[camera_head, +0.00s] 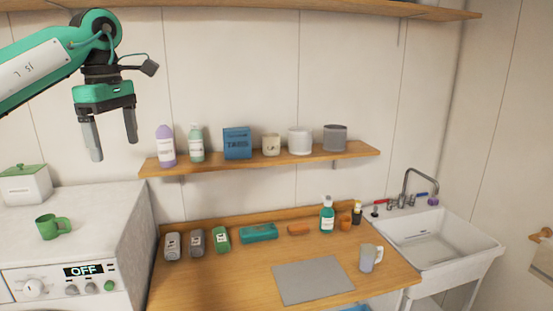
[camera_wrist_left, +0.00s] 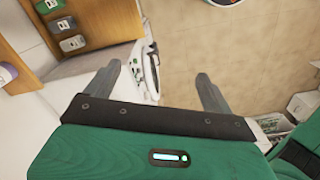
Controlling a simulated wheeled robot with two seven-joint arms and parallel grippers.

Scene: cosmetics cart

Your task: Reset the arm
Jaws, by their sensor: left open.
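My left gripper (camera_head: 113,137) hangs open and empty at the upper left in the head view, fingers pointing down. It is in the air above the washing machine side, left of the wall shelf (camera_head: 267,158). In the left wrist view its two fingers (camera_wrist_left: 157,88) are spread apart with nothing between them. Beyond them show the floor and the white machine front. My green left arm comes in from the left edge. My right gripper is not in either view.
A washing machine (camera_head: 110,215) carries a green mug (camera_head: 52,227) and a white container (camera_head: 25,186). A sink (camera_head: 428,240) stands at right. Bottles and containers line the shelf.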

